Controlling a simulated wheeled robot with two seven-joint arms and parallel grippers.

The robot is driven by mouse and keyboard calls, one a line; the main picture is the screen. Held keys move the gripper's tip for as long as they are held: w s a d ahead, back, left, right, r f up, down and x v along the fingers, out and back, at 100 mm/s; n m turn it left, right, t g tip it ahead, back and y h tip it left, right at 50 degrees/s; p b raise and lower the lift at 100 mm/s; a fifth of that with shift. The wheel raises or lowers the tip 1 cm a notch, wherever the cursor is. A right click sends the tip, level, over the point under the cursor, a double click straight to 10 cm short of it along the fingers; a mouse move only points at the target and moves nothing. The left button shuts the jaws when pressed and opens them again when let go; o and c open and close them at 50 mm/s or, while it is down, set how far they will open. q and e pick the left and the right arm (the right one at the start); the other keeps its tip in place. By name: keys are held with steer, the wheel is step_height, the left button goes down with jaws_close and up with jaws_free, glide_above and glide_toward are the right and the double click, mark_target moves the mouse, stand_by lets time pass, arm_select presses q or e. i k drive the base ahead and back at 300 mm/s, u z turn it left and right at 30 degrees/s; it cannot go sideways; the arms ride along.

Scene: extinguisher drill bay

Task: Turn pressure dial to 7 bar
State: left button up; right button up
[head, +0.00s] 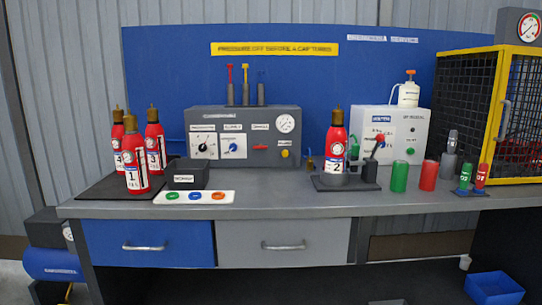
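A grey control box (244,172) stands on the bench against the blue back board. On its front left is a white plate with a black knob, which appears to be the pressure dial (204,146). The dial's numbers and its setting are too small to read. To its right is a second white plate with a blue knob (232,147). A round white gauge (285,123) sits at the box's upper right, its reading unclear. Neither of my grippers is in view, and nothing touches the box.
Red extinguishers 1 (137,172), 3 and 4 stand on a dark mat at left; extinguisher 2 (335,150) stands in a holder. A yellow-framed cage (490,115) stands at right.

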mark_target(202, 147)
steer(key=u, duration=0.7)
steer(key=i, duration=0.45)
steer(key=u, duration=0.35)
